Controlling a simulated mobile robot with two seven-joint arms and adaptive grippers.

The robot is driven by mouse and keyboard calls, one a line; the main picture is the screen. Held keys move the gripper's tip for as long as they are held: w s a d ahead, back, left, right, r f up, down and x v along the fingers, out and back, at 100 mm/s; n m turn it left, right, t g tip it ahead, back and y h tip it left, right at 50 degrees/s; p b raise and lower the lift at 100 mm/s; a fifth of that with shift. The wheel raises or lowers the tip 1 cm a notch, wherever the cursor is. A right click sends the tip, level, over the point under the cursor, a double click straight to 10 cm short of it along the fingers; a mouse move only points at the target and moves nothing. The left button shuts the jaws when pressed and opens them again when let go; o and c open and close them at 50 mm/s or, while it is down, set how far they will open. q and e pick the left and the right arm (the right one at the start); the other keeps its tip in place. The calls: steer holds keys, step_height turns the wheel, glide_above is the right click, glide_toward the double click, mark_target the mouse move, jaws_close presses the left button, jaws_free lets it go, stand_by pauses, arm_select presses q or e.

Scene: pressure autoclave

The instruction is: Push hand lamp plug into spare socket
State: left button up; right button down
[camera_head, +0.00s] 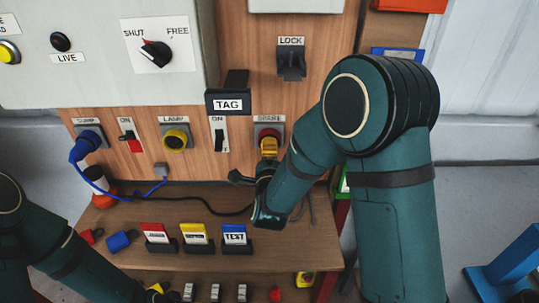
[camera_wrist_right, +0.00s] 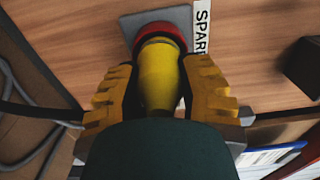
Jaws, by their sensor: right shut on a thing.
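The yellow hand lamp plug (camera_head: 269,147) is held by my right gripper (camera_head: 268,160) right at the spare socket (camera_head: 268,131). In the right wrist view the yellow fingers grip both sides of the plug (camera_wrist_right: 158,78). The plug points into the red ring of the socket (camera_wrist_right: 162,34) and its front end meets the ring. How deep it sits inside is hidden. My left gripper (camera_head: 157,289) is at the bottom edge of the head view, small and partly cut off, so its opening is unclear.
The yellow lamp socket (camera_head: 176,139) and the pump socket with a blue plug (camera_head: 86,144) are to the left. A black cable (camera_head: 205,208) runs along the wooden shelf (camera_head: 150,262). Red, yellow and blue cards (camera_head: 195,235) stand in front. The TAG holder (camera_head: 228,103) juts out above.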

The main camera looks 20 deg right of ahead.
steer(key=shift+w+d, duration=0.1)
steer(key=shift+w, duration=0.15)
steer(key=c, duration=0.5)
jaws_free()
steer(key=shift+c, duration=0.2)
steer(key=shift+s, duration=0.1)
steer(key=v, duration=0.7)
steer(key=shift+s, duration=0.2)
